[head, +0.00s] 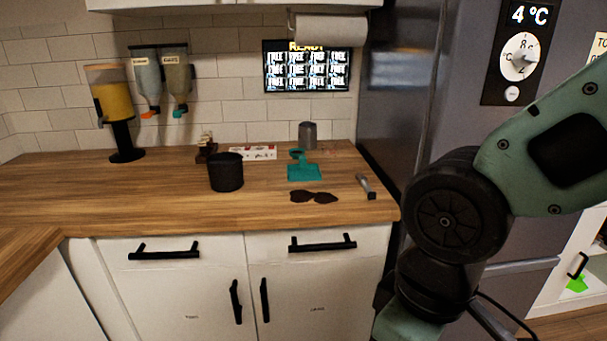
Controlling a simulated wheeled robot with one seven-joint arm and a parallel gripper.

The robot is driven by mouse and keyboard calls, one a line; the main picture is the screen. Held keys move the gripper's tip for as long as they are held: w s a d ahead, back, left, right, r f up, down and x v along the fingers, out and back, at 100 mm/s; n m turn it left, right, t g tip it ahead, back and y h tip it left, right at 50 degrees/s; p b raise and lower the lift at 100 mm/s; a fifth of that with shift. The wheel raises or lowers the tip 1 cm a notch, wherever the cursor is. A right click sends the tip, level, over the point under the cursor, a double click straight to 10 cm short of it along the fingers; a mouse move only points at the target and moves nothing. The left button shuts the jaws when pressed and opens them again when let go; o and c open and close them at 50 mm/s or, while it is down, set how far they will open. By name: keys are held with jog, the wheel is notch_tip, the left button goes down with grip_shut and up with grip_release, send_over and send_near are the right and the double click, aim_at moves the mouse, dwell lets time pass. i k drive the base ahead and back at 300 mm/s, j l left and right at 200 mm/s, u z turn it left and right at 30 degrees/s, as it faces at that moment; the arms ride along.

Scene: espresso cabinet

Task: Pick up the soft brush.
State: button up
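A small tool with a pale grey shaft and a darker end (366,187) lies near the right end of the wooden counter (100,200), close to the fridge side. It may be the soft brush, but it is too small to be sure. My arm fills the right of the head view, to the right of the counter and in front of the fridge. My gripper is outside the picture, so I cannot see its fingers or whether it holds anything.
Near the tool lie a dark two-lobed item (314,196) and a teal item (304,172). A grey cup (308,135) and a black container (226,172) stand behind and left. The fridge (400,110) borders the counter's right end. The front-left counter is clear.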

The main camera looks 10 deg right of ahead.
aim_at(362, 180)
jog(key=i+j, duration=0.2)
jog(key=j, duration=0.15)
jog(key=i+j+z, duration=0.1)
jog(key=i+j, duration=0.35)
jog(key=j, duration=0.25)
jog(key=i+j, duration=0.2)
jog(key=j, duration=0.15)
jog(key=i+j+z, duration=0.1)
jog(key=j, duration=0.3)
jog(key=i+l, duration=0.05)
jog(key=i, duration=0.05)
